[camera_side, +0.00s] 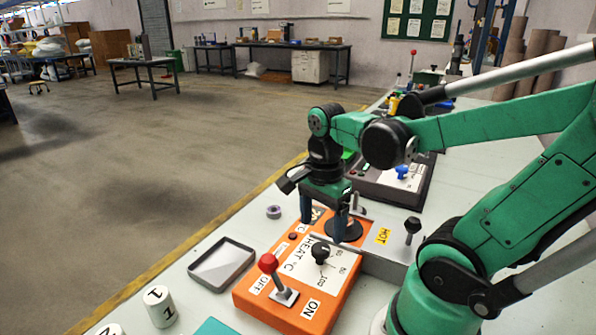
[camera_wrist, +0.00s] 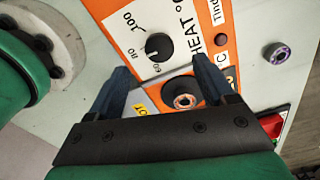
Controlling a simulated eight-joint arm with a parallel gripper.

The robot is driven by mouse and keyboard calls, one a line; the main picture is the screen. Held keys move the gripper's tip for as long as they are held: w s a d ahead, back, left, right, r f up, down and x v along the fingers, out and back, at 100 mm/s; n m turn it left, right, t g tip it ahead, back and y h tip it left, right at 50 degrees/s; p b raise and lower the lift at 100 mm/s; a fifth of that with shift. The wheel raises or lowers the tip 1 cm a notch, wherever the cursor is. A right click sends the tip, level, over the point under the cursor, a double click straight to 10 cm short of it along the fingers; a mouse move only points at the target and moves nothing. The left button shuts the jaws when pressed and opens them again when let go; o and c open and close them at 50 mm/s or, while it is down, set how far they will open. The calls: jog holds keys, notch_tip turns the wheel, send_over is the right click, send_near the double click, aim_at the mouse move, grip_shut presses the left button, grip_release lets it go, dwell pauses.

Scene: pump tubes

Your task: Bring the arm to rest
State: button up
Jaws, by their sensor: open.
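My gripper (camera_side: 323,214) hangs pointing down above the back part of an orange heat box (camera_side: 256,299). In the wrist view my gripper (camera_wrist: 165,78) has its two dark blue fingers well apart, open. A black round piece (camera_wrist: 183,95) with a pale ringed centre shows between and below the fingers; nothing appears clamped. In the side view this round black piece (camera_side: 343,230) sits by the box's back edge, close to one finger. I cannot tell if the finger touches it. The box's black dial (camera_side: 320,251) stands in front of the gripper.
A red-knobbed lever (camera_side: 268,263) rises from the orange box, and a black-knobbed lever (camera_side: 412,226) stands at right. A grey tray (camera_side: 222,284), a small grey-purple ring (camera_side: 273,212) and a white numbered cylinder (camera_side: 160,306) lie left. A dark box with a blue knob (camera_side: 402,171) stands behind.

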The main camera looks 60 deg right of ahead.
jog(key=shift+r, duration=0.35)
jog(key=shift+w+a+n+t, duration=0.2)
jog(key=shift+w+n+t, duration=0.1)
jog(key=shift+n, duration=0.5)
jog(key=w+a+r+n+t, duration=0.2)
jog(key=w+a+n+t, duration=0.4)
jog(key=n, duration=1.3)
jog(key=shift+w+a+r+t, duration=0.2)
jog(key=shift+a+t, duration=0.1)
jog(key=shift+a, duration=0.1)
